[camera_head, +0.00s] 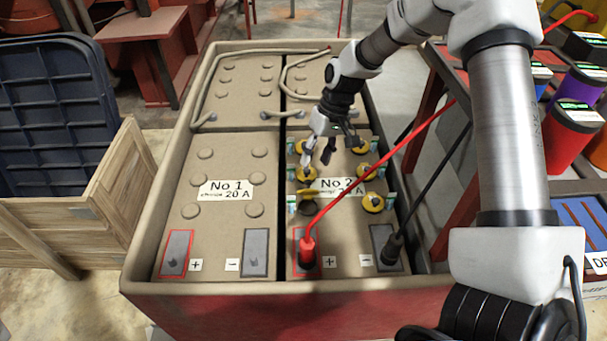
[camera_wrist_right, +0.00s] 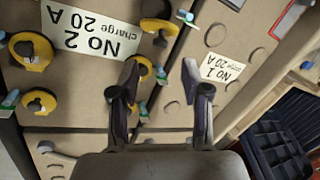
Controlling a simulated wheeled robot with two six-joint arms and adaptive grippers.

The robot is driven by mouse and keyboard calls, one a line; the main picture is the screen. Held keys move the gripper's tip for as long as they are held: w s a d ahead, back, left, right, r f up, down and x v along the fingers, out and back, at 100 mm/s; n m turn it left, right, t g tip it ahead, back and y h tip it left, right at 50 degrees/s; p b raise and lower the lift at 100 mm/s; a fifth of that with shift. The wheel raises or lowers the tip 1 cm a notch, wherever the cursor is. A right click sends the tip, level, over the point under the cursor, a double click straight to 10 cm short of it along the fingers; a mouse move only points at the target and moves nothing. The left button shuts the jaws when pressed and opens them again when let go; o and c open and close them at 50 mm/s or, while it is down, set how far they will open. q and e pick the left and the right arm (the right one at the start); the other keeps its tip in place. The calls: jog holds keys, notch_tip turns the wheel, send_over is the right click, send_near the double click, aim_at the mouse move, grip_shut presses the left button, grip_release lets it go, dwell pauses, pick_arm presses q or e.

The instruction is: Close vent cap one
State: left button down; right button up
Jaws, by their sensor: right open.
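The No 2 battery (camera_head: 345,225) has yellow vent caps in two columns around its white label. In its left column, a cap (camera_head: 306,192) near the front appears tipped up beside a dark round opening (camera_head: 308,209). Another left-column cap (camera_head: 306,174) lies just behind it, and one more (camera_head: 299,147) is farther back. My right gripper (camera_head: 319,158) is open and empty above the left column, near the middle cap. In the wrist view its open fingers (camera_wrist_right: 160,92) point toward the left-column caps; one yellow cap (camera_wrist_right: 144,70) shows between them. My left gripper is not in view.
A red cable (camera_head: 375,170) crosses above the No 2 battery to its plus terminal. A black cable (camera_head: 420,185) reaches the minus terminal (camera_head: 385,248). The box rim (camera_head: 155,200) surrounds both.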

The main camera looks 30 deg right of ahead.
aim_at(308, 188)
jog(key=b+x, duration=0.2)
jog(key=x, duration=0.4)
jog(key=shift+f, duration=0.2)
jog(key=shift+a, duration=0.1)
grip_shut()
jog(key=shift+s+r, duration=0.1)
